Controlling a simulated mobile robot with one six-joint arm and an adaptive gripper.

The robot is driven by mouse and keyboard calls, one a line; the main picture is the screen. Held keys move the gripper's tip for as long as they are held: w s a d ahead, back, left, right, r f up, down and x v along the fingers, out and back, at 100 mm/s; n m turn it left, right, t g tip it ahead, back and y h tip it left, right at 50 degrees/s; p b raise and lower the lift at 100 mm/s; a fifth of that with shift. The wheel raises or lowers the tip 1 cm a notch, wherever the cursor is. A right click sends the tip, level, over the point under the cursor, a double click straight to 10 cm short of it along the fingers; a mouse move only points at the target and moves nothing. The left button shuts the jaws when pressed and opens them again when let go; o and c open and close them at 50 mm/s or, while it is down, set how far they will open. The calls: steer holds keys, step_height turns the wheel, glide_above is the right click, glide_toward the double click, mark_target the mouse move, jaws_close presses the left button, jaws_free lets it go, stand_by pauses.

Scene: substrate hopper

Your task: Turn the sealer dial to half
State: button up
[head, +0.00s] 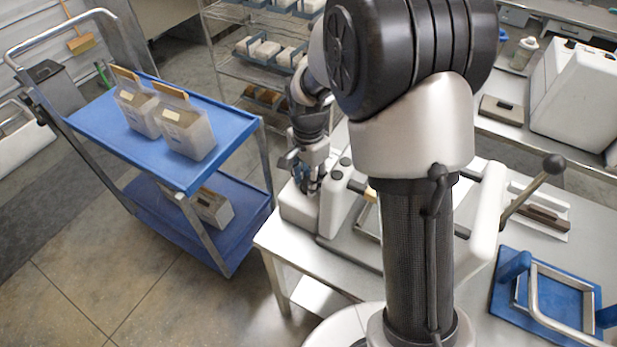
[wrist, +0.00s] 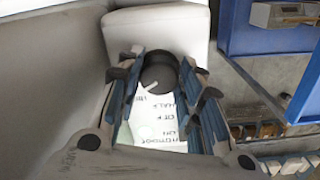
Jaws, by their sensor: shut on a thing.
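The sealer dial (wrist: 158,72) is a round black knob with a pale pointer line, on a pale housing (wrist: 180,28). A white label (wrist: 160,118) beside it carries handwritten words, upside down in the wrist view; one looks like "HALF". The pointer line slants toward the lower left, on the label side. My gripper (wrist: 161,67) is shut on the dial, one finger on each side. In the head view, my gripper (head: 312,186) points down at the white sealer housing (head: 297,206) on the table's left end. The dial is hidden there.
A blue cart (head: 235,125) with two bags stands left of the table (head: 275,240). A wire rack (head: 225,60) stands behind. A lever with a dark ball (head: 553,163) and a blue frame (head: 505,290) are at right. Open floor lies front left.

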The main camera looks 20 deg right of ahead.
steer(key=shift+c, duration=1.2)
steer(key=shift+n, duration=0.3)
steer(key=n+p, duration=0.2)
steer(key=n, duration=0.2)
steer(key=shift+s+r+n, duration=0.1)
steer(key=shift+n, duration=0.2)
steer(key=n+p, duration=0.2)
steer(key=n, duration=0.4)
steer(key=shift+d, duration=0.15)
steer(key=shift+n, duration=0.4)
steer(key=o, duration=1.1)
steer(key=shift+c, duration=0.2)
